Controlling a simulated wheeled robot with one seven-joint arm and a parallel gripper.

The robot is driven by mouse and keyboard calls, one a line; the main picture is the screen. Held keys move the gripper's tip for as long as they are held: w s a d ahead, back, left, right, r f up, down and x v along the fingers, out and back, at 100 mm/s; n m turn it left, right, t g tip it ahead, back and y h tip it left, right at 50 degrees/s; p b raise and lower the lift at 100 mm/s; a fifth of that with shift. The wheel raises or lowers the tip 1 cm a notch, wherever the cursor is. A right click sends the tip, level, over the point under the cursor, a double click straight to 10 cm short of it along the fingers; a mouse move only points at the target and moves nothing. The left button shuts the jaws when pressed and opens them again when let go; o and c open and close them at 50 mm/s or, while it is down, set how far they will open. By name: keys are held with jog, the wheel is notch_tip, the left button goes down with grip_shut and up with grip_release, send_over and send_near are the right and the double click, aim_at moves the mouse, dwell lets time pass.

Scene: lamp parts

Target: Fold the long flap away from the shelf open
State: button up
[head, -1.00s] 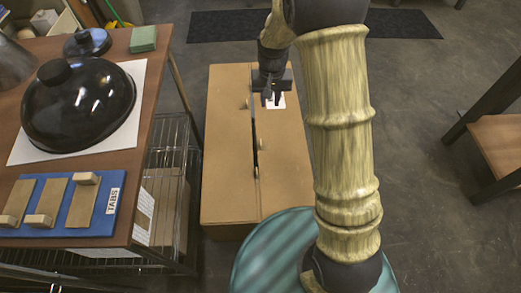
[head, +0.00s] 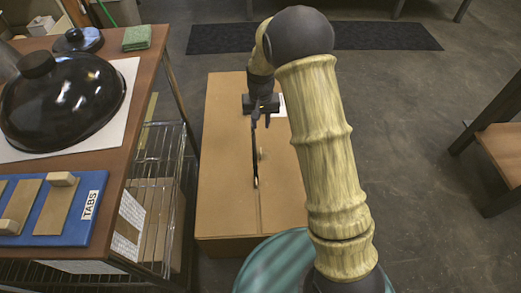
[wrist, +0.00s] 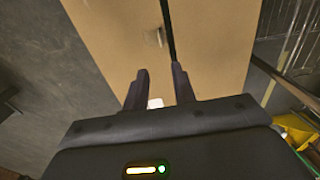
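A brown cardboard box (head: 222,200) stands on the floor with its two long flaps lying about flat and a dark slit between them. The long flap away from the shelf (head: 282,190) is the right one, with a small pale tab (head: 260,154) near the slit. In the wrist view this flap (wrist: 115,40) is left of the slit, and its tab (wrist: 160,38) shows beyond the fingertips. My gripper (head: 261,122) is over the far part of the box near the slit. In the wrist view its fingers (wrist: 160,70) are apart with nothing seen between them. Contact cannot be told.
A wooden table (head: 120,190) with a wire shelf (head: 160,160) below stands close left of the box. On it are a black dome (head: 65,105), a blue board (head: 60,228) and a green sponge (head: 137,38). Floor right of the box is open up to a wooden bench (head: 505,145).

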notch_tip(320, 180, down, 15)
jog(key=b, duration=0.7)
jog(key=shift+f, duration=0.1)
grip_shut()
dwell(1.0)
